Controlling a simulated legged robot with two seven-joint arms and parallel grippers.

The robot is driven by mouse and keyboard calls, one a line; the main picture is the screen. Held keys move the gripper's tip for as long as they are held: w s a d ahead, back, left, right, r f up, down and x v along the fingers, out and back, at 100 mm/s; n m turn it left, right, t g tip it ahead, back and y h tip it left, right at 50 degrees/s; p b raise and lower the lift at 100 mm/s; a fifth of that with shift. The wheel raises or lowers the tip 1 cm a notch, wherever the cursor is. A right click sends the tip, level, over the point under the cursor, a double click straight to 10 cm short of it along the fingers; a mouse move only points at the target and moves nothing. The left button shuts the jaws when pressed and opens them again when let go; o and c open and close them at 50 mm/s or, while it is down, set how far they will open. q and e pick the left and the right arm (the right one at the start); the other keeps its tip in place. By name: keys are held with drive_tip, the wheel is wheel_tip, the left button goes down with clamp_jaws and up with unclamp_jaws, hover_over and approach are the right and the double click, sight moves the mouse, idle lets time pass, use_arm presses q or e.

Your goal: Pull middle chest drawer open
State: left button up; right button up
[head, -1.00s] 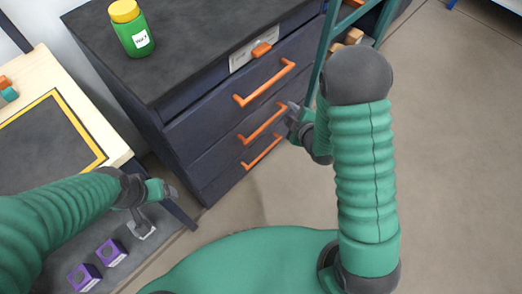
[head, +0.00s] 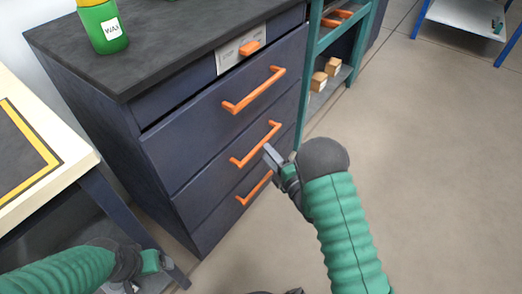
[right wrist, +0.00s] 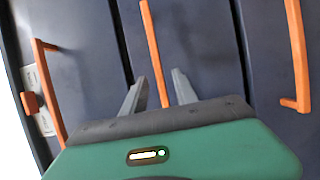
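The dark blue chest (head: 215,135) has drawers with orange bar handles, and all its drawers look closed. The middle handle (head: 257,147) shows beside my right gripper (head: 270,158). In the right wrist view the middle handle (right wrist: 150,45) runs between the two grey fingers of my right gripper (right wrist: 159,80). Those fingers are spread, with gaps on both sides of the bar. My left gripper (head: 140,275) is low at the left, away from the chest. Its fingers are too small and cut off to judge.
A green wax jar (head: 103,27) stands on the chest top. A teal shelf rack (head: 308,75) with small boxes adjoins the chest on the right. A wooden table (head: 70,150) is at the left. The floor (head: 430,180) at right is clear.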

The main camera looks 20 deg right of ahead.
sight(261, 143)
drive_tip(key=b+x, duration=0.1)
drive_tip(key=x, duration=0.4)
drive_tip(key=shift+f+b, duration=0.15)
drive_tip(key=shift+b, duration=0.15)
drive_tip(key=shift+w, duration=0.25)
drive_tip(key=c, duration=0.7)
clamp_jaws()
drive_tip(key=shift+s, duration=0.1)
